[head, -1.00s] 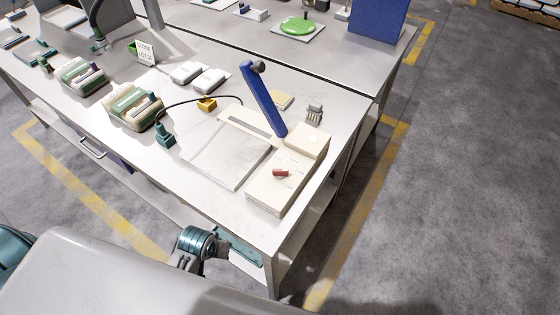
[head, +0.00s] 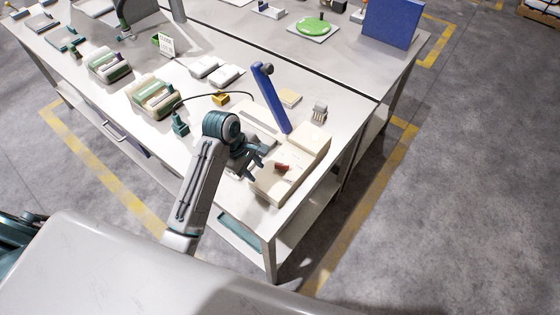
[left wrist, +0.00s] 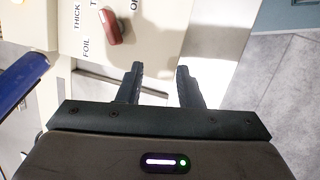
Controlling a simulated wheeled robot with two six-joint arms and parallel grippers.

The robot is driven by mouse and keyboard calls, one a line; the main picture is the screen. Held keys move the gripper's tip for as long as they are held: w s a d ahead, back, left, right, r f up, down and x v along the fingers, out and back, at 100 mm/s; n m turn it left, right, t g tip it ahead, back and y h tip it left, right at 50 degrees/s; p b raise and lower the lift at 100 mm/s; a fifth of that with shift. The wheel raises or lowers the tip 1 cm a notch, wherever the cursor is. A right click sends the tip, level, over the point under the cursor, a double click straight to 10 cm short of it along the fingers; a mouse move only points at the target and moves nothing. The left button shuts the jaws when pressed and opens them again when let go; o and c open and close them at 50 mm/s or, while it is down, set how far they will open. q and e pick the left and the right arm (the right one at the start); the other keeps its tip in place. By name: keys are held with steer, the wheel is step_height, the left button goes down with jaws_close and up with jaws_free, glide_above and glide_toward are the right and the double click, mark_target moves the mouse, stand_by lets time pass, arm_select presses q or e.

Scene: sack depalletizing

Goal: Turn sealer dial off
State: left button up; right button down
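The sealer (head: 309,143) is a cream box with a raised blue lever arm (head: 270,97) near the front right corner of the table. Its red dial (head: 283,167) is on the box's top. In the left wrist view the dial (left wrist: 110,27) is an elongated red knob at upper left, beside the printed words "THICK" and "FOIL" and a partly hidden label. My left gripper (head: 259,164) is just left of the dial, apart from it. In the left wrist view its two fingers (left wrist: 160,68) are spread and empty. My right gripper is not in view.
A yellow block (head: 220,98) and a black cable lie behind my left arm. Green-and-cream packs (head: 155,96), white packs (head: 226,76) and a small sign (head: 166,44) stand farther left and back. Floor right of the table is clear.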

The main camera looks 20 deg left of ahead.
mark_target(281, 164)
arm_select(q)
steer(key=w+d+r+n+h, duration=0.1)
steer(key=w+d+r+n, duration=0.1)
steer(key=w+r+n, duration=0.35)
steer(key=shift+m+g, duration=0.4)
steer(key=shift+m, duration=0.05)
steer(key=p+x, duration=0.1)
steer(key=x, duration=0.3)
steer(key=p+x, duration=0.2)
steer(key=x, duration=0.2)
steer(key=shift+w+d+f, duration=0.2)
steer(key=shift+w+d, duration=0.05)
steer(key=shift+d+f, duration=0.15)
steer(key=shift+f, duration=0.45)
jaws_close()
